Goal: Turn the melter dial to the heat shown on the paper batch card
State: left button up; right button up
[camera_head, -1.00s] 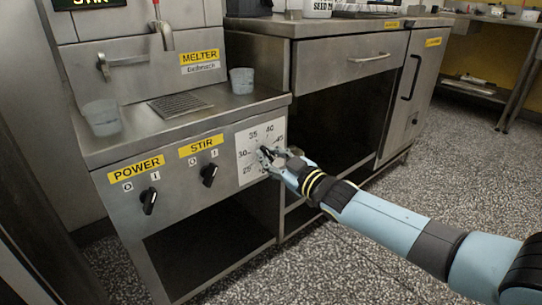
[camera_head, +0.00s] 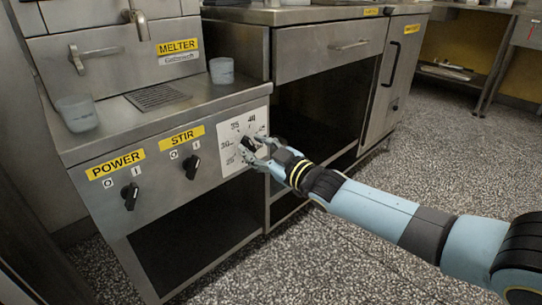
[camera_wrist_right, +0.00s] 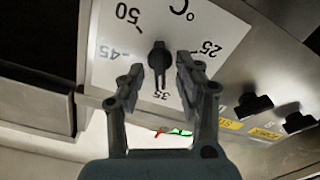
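The melter dial is a dark knob (camera_wrist_right: 160,58) on a white plate (camera_head: 228,130) with a degree scale, at the right end of the melter's front panel. In the right wrist view the scale shows upside down, with 25, 35, 45 and 50 readable. The knob's narrow bar lies toward the 35 mark; which end is its pointer is hard to tell. My right gripper (camera_head: 256,150) is at the dial. In the wrist view its fingers (camera_wrist_right: 158,76) stand apart on either side of the knob, with gaps showing. The paper batch card and my left gripper are not seen.
The POWER knob (camera_head: 131,194) and STIR knob (camera_head: 192,167) sit left of the dial on the same panel. A steel cabinet (camera_head: 335,55) stands to the right.

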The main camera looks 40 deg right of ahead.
jog(key=s, duration=1)
jog(key=shift+s+d, duration=0.2)
jog(key=shift+d, duration=0.25)
